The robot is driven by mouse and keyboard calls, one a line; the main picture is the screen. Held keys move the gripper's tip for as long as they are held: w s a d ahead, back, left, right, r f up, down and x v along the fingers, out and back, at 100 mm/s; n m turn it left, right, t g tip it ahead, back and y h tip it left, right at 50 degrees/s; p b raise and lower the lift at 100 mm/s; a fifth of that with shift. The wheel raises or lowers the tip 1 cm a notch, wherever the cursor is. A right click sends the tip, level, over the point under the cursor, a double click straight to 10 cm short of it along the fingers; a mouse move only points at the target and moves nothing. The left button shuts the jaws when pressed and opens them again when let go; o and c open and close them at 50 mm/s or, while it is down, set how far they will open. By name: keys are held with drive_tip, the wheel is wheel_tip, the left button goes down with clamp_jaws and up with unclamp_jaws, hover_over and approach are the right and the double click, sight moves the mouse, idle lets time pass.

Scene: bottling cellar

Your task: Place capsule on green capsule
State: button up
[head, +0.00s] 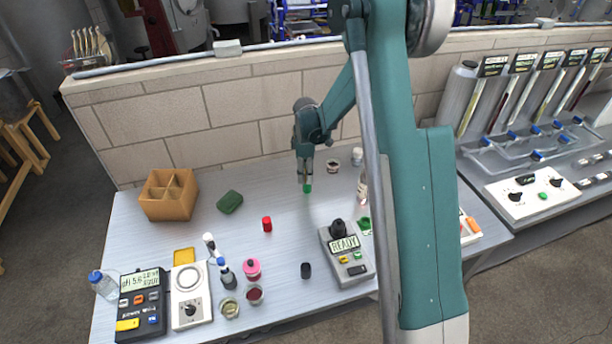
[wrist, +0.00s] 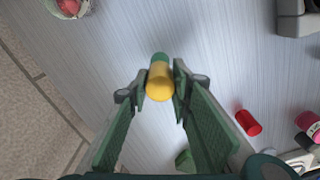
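My gripper (head: 306,178) points down over the back middle of the table. In the wrist view my gripper (wrist: 160,80) has its fingers close on both sides of a yellow capsule (wrist: 159,84) and appears shut on it. A green capsule (wrist: 160,57) shows just beyond the yellow one, partly hidden by it. In the head view the green capsule (head: 307,188) is right below the fingertips. The yellow capsule cannot be made out in the head view. I cannot tell whether the two capsules touch.
A red capsule (head: 267,224) and a dark one (head: 306,270) stand on the table. A green block (head: 229,202) and a wooden box (head: 168,194) are to the left. A device reading READY (head: 346,255) stands to the front right. The table around the green capsule is clear.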

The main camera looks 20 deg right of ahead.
drive_tip(key=shift+f, duration=0.35)
drive_tip(key=o, duration=0.6)
drive_tip(key=shift+r, duration=0.25)
wheel_tip(320, 180, up, 12)
drive_tip(key=shift+f, duration=0.1)
idle(0.5)
idle(0.6)
